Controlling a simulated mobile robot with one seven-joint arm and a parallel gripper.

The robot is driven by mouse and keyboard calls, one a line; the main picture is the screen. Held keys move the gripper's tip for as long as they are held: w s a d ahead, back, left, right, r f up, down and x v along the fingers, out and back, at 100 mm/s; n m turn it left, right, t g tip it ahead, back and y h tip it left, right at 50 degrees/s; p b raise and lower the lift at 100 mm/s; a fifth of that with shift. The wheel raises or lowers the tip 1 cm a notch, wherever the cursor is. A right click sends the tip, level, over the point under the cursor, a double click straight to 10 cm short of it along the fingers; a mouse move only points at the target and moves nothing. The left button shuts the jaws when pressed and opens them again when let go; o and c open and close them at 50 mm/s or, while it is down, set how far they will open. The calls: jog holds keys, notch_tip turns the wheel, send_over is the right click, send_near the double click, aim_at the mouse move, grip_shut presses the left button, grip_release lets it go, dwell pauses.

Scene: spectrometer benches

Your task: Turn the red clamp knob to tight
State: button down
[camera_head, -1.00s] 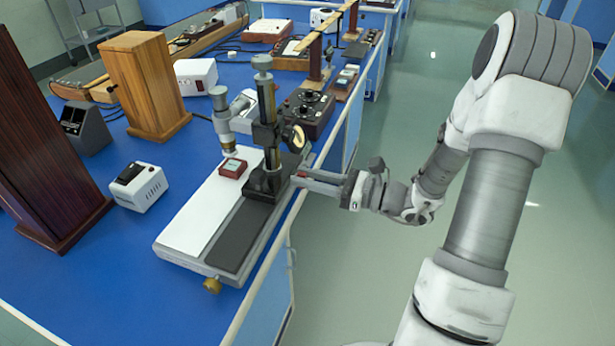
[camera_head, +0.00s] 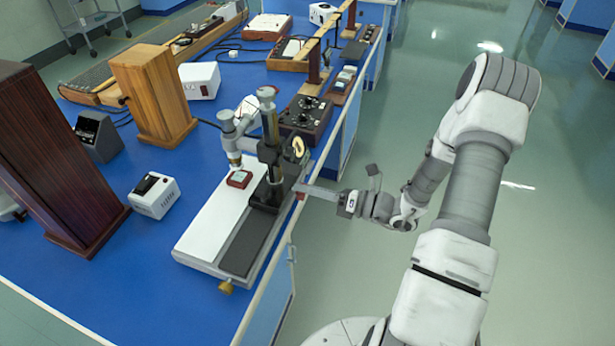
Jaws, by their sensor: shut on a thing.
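A travelling microscope with a dark upright post (camera_head: 270,125) stands on a white-and-dark base (camera_head: 209,232) at the edge of the blue bench. The red clamp knob (camera_head: 301,196) shows as a small red patch low on the post's right side, mostly hidden by my fingers. My gripper (camera_head: 302,189) reaches in from the right, level with the foot of the post, and is shut on the knob. The knob's turn angle cannot be read at this size. A red-edged block (camera_head: 239,179) sits on the white part of the base under the eyepiece tube.
A brass knob (camera_head: 226,287) sticks out at the base's near end. A dark control box (camera_head: 306,115) stands behind. A white box (camera_head: 155,195) and wooden cabinets are to the left. Open floor (camera_head: 430,110) lies right of the bench.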

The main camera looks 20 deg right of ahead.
jog(key=shift+w+d+f+m+p, duration=0.15)
jog(key=shift+m+p, duration=0.85)
jog(key=shift+m, duration=0.6)
jog(key=shift+s+a+f+m+p, duration=0.1)
jog(key=shift+m+p, duration=0.9)
jog(key=shift+m, duration=0.6)
jog(key=shift+w+d+f+m+p, duration=0.15)
jog(key=shift+m+p, duration=0.85)
jog(key=shift+m, duration=0.6)
jog(key=shift+s, duration=0.1)
jog(key=c, duration=0.7)
grip_release()
jog(key=b+v, duration=0.1)
jog(key=v, duration=1.6)
jog(key=shift+s, duration=0.1)
